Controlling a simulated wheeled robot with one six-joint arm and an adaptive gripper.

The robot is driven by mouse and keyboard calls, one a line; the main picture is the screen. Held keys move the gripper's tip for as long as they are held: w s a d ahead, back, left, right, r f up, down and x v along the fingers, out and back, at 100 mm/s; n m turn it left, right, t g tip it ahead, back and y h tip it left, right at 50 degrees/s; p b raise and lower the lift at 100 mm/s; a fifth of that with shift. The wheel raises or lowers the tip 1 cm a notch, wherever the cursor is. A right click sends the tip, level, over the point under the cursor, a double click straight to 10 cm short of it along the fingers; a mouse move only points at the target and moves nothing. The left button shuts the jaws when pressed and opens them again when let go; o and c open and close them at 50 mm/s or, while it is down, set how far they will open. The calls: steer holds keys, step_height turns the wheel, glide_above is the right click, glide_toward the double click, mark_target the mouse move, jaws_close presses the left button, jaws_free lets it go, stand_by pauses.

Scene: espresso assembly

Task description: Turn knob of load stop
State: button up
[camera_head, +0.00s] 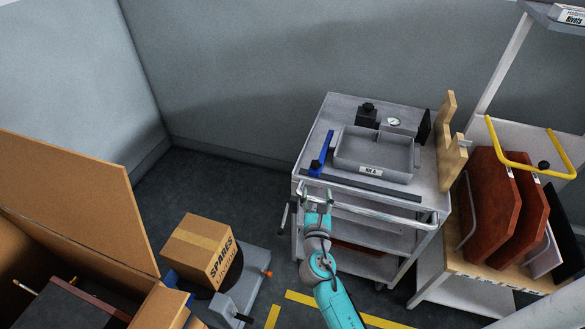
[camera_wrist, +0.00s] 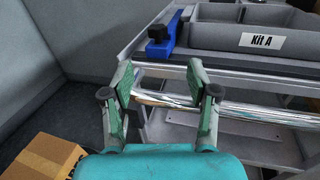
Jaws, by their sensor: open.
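The load stop (camera_head: 316,170) is a blue block at the front left of the grey cart's top, next to a blue bar (camera_head: 327,143). In the wrist view the load stop (camera_wrist: 160,50) carries a black knob (camera_wrist: 157,32) on its upper side. My gripper (camera_head: 317,189) is in front of the cart, near its front edge and push handle.
The cart's chrome handle (camera_head: 390,212) runs across its front, close to my gripper. A grey Kit A tray (camera_head: 345,152) sits right of the load stop. A gauge (camera_head: 394,122) stands behind it. A Spares box (camera_head: 195,245) is at lower left. Red panels (camera_head: 492,205) stand at right.

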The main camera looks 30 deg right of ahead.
mark_target(315, 168)
steer(key=x, duration=1.1)
steer(key=shift+w+a+r, duration=0.15)
jaws_close()
